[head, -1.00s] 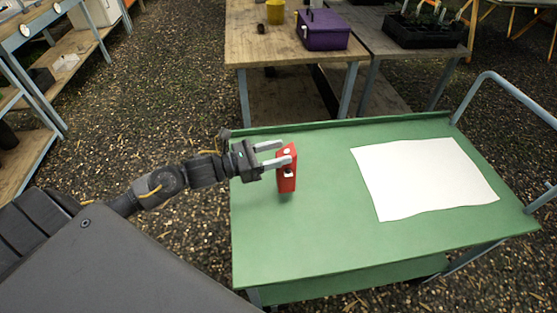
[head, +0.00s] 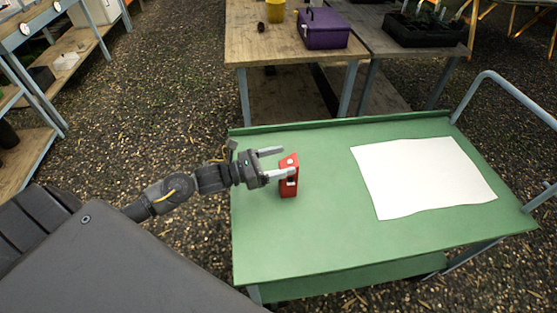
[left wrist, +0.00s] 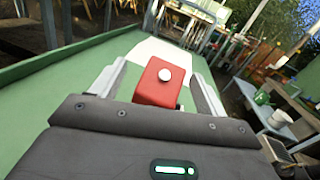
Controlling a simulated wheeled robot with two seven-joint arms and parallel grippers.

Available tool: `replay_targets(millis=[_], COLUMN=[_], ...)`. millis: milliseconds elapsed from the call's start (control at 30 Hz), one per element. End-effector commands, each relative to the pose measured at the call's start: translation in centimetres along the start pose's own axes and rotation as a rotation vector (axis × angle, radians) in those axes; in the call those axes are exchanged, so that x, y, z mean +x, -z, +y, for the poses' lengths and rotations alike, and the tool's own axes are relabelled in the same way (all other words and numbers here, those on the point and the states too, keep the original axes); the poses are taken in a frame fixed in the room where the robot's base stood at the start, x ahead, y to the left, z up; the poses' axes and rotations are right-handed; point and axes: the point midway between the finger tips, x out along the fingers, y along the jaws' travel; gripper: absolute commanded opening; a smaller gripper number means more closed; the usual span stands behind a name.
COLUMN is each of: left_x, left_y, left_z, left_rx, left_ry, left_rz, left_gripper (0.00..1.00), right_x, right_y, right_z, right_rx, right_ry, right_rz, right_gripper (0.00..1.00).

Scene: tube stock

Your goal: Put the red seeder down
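The red seeder (head: 289,182) stands upright on the green cart top (head: 310,240), toward its left side. It has a pale round knob on top, which shows in the left wrist view on the red seeder (left wrist: 160,88). My left gripper (head: 277,162) reaches in from the left at the seeder's upper part. Its fingers are apart, one on each side of the seeder, and the left wrist view shows gaps between them and it (left wrist: 160,82). The near finger hides part of the seeder in the head view. My right gripper is not in view.
A white sheet (head: 423,178) lies on the right of the cart top. The cart has a raised back edge and a grey handle (head: 520,100) at right. Wooden benches behind hold a purple box (head: 323,29) and a black tray (head: 424,30). The cart's front middle is clear.

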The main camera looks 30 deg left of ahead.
Motion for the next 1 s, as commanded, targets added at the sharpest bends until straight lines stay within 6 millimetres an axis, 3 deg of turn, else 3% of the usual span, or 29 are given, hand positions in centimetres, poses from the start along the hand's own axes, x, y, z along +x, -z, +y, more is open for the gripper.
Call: replay_targets(millis=[367, 800, 1000], left_x=[-0.7, -9.0, -11.3], left_y=[0.1, 0.3, 0.1], left_z=[0.1, 0.0, 0.0], left_rx=[0.001, -0.001, -0.001], left_ry=[-0.001, 0.0, 0.0], left_rz=[0.0, 0.005, 0.002], left_gripper=[0.75, 0.75, 0.75], right_x=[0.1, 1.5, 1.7], right_y=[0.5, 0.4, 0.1], right_z=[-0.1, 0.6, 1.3], right_rx=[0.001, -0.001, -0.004], right_ry=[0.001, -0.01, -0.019], right_rz=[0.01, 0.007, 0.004], right_gripper=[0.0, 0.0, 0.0])
